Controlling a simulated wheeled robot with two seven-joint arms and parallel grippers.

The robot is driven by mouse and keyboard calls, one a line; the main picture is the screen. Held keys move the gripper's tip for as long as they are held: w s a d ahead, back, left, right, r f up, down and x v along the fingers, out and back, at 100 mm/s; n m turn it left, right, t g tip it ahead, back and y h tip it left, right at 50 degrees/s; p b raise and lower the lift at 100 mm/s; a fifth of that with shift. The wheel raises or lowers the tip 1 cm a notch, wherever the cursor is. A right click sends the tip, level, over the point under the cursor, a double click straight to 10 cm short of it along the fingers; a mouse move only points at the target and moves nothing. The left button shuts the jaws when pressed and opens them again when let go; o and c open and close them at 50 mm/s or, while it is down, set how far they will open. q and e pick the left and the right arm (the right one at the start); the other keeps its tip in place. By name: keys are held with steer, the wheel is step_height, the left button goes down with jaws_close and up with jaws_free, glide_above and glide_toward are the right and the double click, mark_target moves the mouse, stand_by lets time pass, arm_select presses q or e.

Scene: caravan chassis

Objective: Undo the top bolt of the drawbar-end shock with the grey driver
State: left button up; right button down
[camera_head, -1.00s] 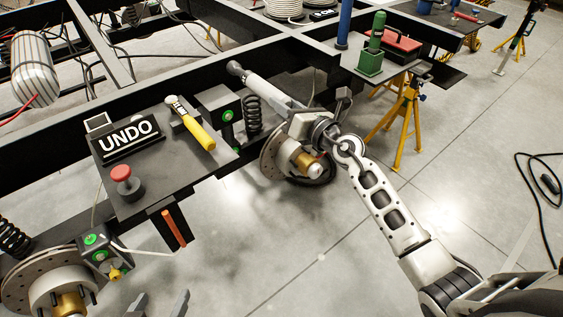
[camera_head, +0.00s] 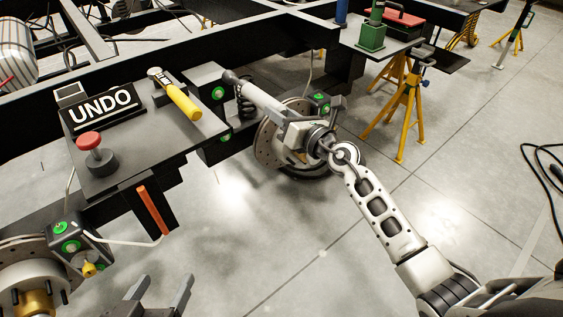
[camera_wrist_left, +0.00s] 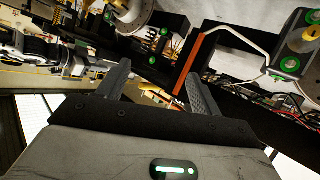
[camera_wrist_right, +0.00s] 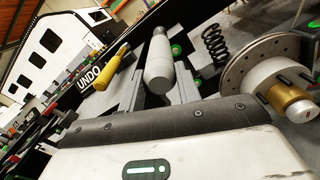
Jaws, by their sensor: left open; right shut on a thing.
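My right gripper (camera_head: 296,130) is shut on the grey driver (camera_head: 262,100), which slants up and left.
A dark shelf (camera_head: 140,165) carries an UNDO sign (camera_head: 100,106), a red button (camera_head: 90,140) and a yellow-handled tool (camera_head: 182,100). A brake disc (camera_head: 268,148) sits beside my right gripper. A yellow stand (camera_head: 405,112) is to the right. Lower middle floor is clear.

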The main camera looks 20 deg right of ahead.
arm_select(q)
steer(key=shift+m+t+h, duration=0.3)
steer(key=shift+h, duration=0.4)
steer(key=f+b, duration=0.1)
steer(key=b, duration=0.1)
steer(key=d+f+b, duration=0.1)
steer(key=f+b, duration=0.1)
steer(key=d+f+b, duration=0.1)
steer(key=b, duration=0.2)
steer(key=shift+w+f, duration=0.15)
steer(key=shift+f, duration=0.15)
arm_select(e)
step_height(320, 180, down, 9)
arm_select(q)
steer(key=shift+d+r+b, duration=0.1)
steer(key=shift+d+b, duration=0.05)
steer(key=shift+b, duration=0.2)
arm_select(e)
steer(key=x, duration=0.5)
steer(key=shift+w+a, duration=0.1)
steer(key=shift+w, duration=0.2)
arm_select(q)
steer(key=shift+w+r, duration=0.15)
